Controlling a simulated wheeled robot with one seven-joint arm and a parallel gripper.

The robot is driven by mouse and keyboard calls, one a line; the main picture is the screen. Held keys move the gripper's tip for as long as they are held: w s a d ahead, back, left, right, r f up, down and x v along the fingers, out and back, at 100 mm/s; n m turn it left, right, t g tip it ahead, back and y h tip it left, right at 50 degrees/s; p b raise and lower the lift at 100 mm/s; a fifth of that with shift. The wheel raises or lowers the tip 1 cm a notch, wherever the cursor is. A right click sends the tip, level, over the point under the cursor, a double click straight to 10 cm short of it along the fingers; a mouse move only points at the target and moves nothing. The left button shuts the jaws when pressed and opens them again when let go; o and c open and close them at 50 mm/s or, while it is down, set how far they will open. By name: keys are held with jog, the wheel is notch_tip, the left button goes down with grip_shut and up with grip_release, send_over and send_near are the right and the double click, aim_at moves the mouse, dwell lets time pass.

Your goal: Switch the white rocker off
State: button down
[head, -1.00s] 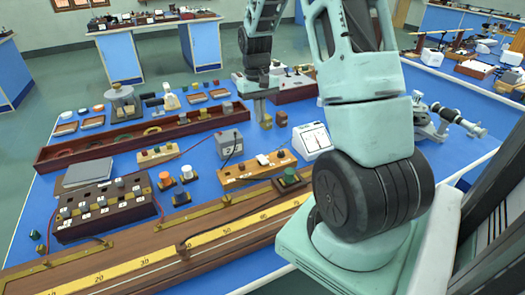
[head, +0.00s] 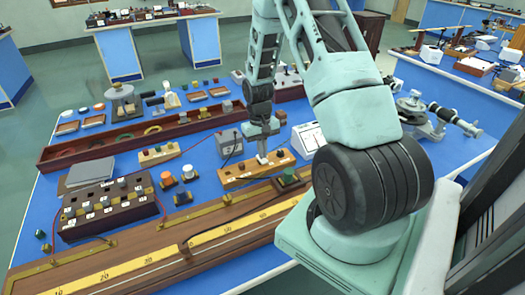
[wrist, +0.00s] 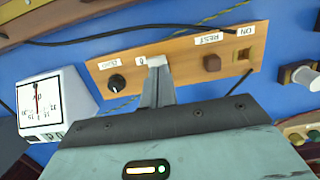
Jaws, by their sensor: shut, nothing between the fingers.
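The white rocker (wrist: 143,62) sits on a light wooden panel (wrist: 184,66), between a black knob (wrist: 117,83) and a dark red-brown button (wrist: 212,63). A mark like "0" shows on its visible end. My gripper (wrist: 158,63) is shut and empty, with its fingertips right at the rocker and covering part of it. I cannot tell whether they press on it. In the head view my gripper (head: 262,159) points down at the middle of the panel (head: 236,174) and hides most of the rocker. The rocker's tilt is not clear.
A white meter (wrist: 45,105) stands beside the knob end of the panel. A grey box (head: 229,145) with a dark lead stands behind the panel. A long wooden scale board (head: 165,246) lies in front. A green-topped terminal (head: 288,177) stands close by.

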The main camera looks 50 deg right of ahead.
jog(key=shift+s+f, duration=0.1)
jog(key=shift+f, duration=0.4)
jog(key=shift+s+a+f, duration=0.1)
jog(key=shift+f, duration=0.25)
jog(key=shift+r, duration=0.15)
jog(key=shift+w+d, duration=0.35)
jog(key=shift+w, duration=0.4)
jog(key=shift+r, duration=0.15)
